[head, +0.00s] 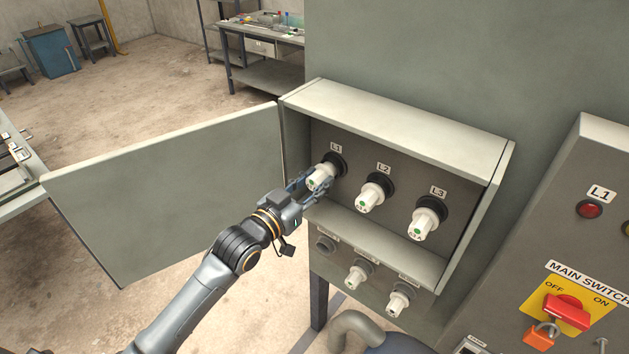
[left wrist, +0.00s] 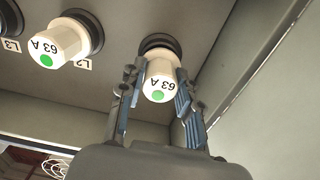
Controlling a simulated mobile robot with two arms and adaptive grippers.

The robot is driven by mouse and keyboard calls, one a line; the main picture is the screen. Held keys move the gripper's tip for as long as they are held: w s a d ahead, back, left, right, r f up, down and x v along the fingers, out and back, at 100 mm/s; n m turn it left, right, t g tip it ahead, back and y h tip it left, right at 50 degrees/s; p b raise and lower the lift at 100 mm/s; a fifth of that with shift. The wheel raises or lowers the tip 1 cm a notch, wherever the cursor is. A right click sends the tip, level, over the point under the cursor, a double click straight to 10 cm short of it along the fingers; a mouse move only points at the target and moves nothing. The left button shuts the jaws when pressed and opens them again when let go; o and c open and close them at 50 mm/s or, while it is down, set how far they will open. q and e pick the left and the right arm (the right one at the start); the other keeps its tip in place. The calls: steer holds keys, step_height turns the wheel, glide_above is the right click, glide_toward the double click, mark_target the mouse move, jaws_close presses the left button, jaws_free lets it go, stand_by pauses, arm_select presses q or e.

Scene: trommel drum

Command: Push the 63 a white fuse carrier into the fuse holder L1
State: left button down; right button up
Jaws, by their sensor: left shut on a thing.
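The white 63 A fuse carrier (head: 321,177) with a green dot stands at the black fuse holder L1 (head: 338,162) in the open fuse box. My left gripper (head: 317,188) is shut on the carrier, with a finger on each side of it. In the left wrist view the carrier (left wrist: 160,82) sits between the fingers (left wrist: 157,95), its inner end at the dark ring of the holder (left wrist: 160,44). How deep it sits in the holder I cannot tell. My right gripper is not in view.
Similar white carriers sit in holders L2 (head: 370,198) and L3 (head: 425,224). Below the box is a row with an empty socket (head: 325,245) and two white carriers (head: 357,275). The box door (head: 170,190) stands open at the left. A panel with a red main switch (head: 567,311) is at the right.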

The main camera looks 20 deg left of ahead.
arm_select(q)
steer(key=shift+w+d, duration=0.15)
steer(key=shift+w, duration=0.25)
stand_by(1.1)
steer(key=c, duration=0.8)
jaws_free()
steer(key=shift+c, duration=0.2)
steer(key=shift+s, duration=0.1)
steer(key=v, duration=1.2)
